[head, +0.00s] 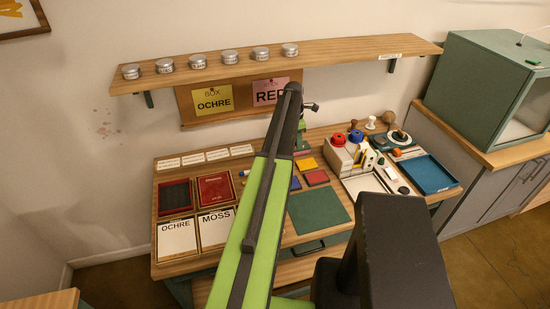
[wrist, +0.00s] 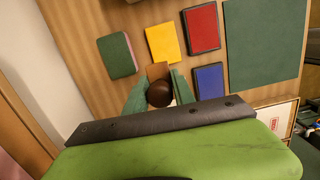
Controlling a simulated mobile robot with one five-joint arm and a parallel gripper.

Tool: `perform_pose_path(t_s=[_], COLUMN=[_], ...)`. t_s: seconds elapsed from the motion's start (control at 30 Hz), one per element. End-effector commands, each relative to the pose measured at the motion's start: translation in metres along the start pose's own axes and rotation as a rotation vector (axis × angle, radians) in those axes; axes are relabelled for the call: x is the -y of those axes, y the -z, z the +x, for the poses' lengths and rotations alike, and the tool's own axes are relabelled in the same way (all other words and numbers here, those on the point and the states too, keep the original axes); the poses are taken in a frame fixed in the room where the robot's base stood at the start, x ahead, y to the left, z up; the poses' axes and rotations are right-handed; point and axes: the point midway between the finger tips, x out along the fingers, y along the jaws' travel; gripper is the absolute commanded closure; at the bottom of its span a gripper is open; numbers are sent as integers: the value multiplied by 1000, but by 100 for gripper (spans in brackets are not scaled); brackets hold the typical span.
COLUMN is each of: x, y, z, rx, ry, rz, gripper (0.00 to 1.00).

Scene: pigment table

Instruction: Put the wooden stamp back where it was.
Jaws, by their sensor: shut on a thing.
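The wooden stamp has a dark round knob (wrist: 159,93) and a light brown block (wrist: 158,70) in the wrist view. My gripper (wrist: 160,88) has its two green fingers on either side of the knob and is shut on the stamp. The stamp is over the wooden table among coloured pads; I cannot tell whether it touches the tabletop. In the head view my arm hides the stamp and most of the gripper.
Near the stamp lie a yellow pad (wrist: 162,42), a red pad (wrist: 202,28), a blue pad (wrist: 210,82) and a green-and-pink block (wrist: 117,55). A large green mat (head: 318,210) lies in front. A white box (head: 342,160) and a blue tray (head: 430,174) stand right.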

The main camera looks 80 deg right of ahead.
Motion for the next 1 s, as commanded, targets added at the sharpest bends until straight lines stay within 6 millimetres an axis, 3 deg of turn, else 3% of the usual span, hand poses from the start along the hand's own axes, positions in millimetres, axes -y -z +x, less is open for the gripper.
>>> perform_pose_path(t_s=[0.03, 0.1, 0.23, 0.5, 0.7, 1.0], x=[-6, -8, -9, -48, -72, -75], y=[-12, -18, -15, 41, 76, 83], z=[-1, 0, 5, 44, 60, 66], rx=[0, 1, 1, 2, 2, 2], ry=[-2, -3, -4, -5, -4, -4], rz=[-16, -34, -39, -39, -37, -33], gripper=[96, 96, 96, 96, 96, 96])
